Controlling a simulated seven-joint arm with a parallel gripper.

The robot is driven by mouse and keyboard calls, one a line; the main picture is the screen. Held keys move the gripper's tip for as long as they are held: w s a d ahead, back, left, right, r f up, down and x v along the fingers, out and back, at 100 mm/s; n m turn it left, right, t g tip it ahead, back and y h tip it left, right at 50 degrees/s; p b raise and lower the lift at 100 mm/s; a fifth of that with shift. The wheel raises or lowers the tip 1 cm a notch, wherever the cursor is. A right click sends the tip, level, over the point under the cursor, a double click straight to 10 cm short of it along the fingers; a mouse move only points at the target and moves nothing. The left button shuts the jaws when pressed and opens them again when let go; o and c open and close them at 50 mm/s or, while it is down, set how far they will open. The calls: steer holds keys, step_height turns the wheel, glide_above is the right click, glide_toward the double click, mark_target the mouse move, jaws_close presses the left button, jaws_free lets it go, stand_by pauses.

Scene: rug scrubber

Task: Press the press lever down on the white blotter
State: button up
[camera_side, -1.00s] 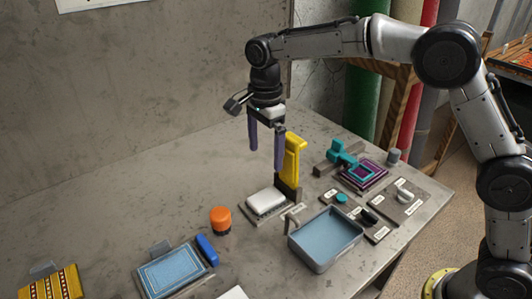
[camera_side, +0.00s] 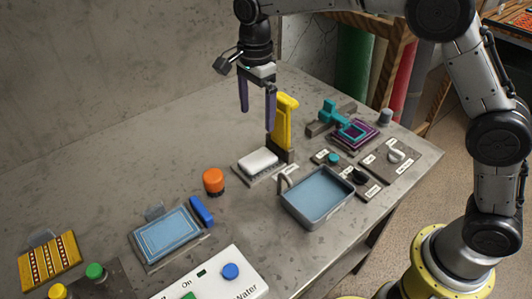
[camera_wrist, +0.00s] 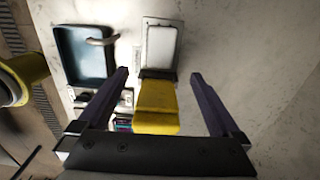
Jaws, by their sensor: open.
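The yellow press lever (camera_side: 285,122) stands upright at the back end of the white blotter (camera_side: 258,160). In the wrist view, the lever (camera_wrist: 157,105) shows between my two fingers, with the blotter (camera_wrist: 161,46) beyond it. My gripper (camera_side: 256,120) is open and empty, pointing down with long purple fingers. In the side view it is just left of the lever, above the blotter; one finger overlaps the lever's lower left edge. I cannot tell whether it touches.
A blue-lined grey basin (camera_side: 318,218) is in front of the blotter. An orange knob (camera_side: 213,181) is to its left, and a teal stamp press (camera_side: 330,117) is to the right. A blue rug (camera_side: 167,236) lies at front left. The table behind the blotter is clear.

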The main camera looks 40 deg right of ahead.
mark_target(280, 104)
steer(key=d+g+y, duration=0.1)
steer(key=y, duration=0.2)
steer(key=s+d+n+g+y, duration=0.1)
steer(key=d+y, duration=0.1)
steer(key=y, duration=0.2)
steer(key=s+d+r+n+g+y, duration=0.1)
steer(key=y, duration=0.3)
steer(key=shift+s+d+g, duration=0.25)
steer(key=shift+g, duration=0.05)
steer(key=d+y, duration=0.1)
steer(key=d, duration=0.1)
steer(key=w+d+r+t+y, duration=0.1)
steer(key=w+d+y, duration=0.1)
steer(key=d+y, duration=0.1)
steer(key=shift+w+d+r+t, duration=0.1)
steer(key=shift+d+r+t, duration=0.2)
steer(key=shift+d+t, duration=0.1)
steer(key=d+f+m+t+y, duration=0.2)
steer(key=d+f+y, duration=0.15)
steer(key=d, duration=0.55)
steer(key=shift+h, duration=0.35)
steer(key=a, duration=1.3)
steer(key=shift+w+a+f, duration=0.1)
steer(key=shift+w+f, duration=0.1)
steer(key=shift+c, duration=0.3)
jaws_close()
